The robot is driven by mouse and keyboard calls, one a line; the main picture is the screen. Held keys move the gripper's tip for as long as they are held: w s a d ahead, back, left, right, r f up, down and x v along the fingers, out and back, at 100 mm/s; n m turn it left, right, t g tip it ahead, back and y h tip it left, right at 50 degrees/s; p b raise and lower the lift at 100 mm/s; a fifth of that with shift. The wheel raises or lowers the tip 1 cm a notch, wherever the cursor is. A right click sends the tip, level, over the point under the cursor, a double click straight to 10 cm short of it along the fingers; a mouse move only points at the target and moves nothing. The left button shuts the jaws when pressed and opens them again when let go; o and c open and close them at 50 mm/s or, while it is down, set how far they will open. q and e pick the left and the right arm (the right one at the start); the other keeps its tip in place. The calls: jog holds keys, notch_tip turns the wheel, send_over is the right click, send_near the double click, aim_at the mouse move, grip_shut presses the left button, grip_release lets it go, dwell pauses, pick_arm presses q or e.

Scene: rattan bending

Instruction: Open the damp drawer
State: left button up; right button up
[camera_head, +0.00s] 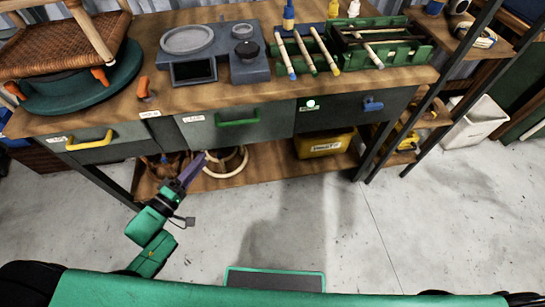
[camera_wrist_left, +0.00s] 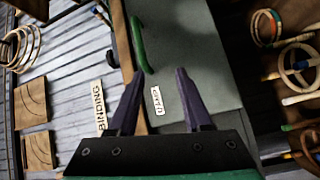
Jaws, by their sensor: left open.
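The grey-green middle drawer (camera_head: 272,127) is in the bench front and looks closed. Its green bar handle (camera_head: 238,118) is on its front, with a small white label at the left. In the left wrist view the green handle (camera_wrist_left: 139,45) lies ahead of the fingers, and a white label (camera_wrist_left: 158,101), which seems to read DAMP, shows between them. My left gripper (camera_head: 193,167) has purple fingers, apart and empty. It is below and left of the handle and does not touch it. The left wrist view shows the open fingers (camera_wrist_left: 158,88). My right gripper is not in view.
A drawer with a yellow handle (camera_head: 88,141) is at left, and one with a blue handle (camera_head: 372,104) at right. A yellow bin (camera_head: 324,144) and rattan coils (camera_head: 226,163) sit on the lower shelf. The floor in front is mostly clear.

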aim_at(237, 121)
pick_arm(q)
jog(key=shift+h, duration=0.9)
jog(key=x, duration=0.5)
jog(key=r+x, duration=0.1)
jog(key=x, duration=0.4)
jog(key=s+d+r+x, duration=0.1)
jog(key=x, duration=0.4)
jog(key=shift+d+r+b, duration=0.1)
jog(key=shift+r+b, duration=0.1)
jog(key=shift+b, duration=0.1)
jog(key=shift+w+d, duration=0.3)
jog(key=shift+w, duration=0.1)
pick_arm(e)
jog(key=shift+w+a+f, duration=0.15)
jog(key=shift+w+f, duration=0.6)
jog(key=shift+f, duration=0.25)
pick_arm(q)
grip_shut()
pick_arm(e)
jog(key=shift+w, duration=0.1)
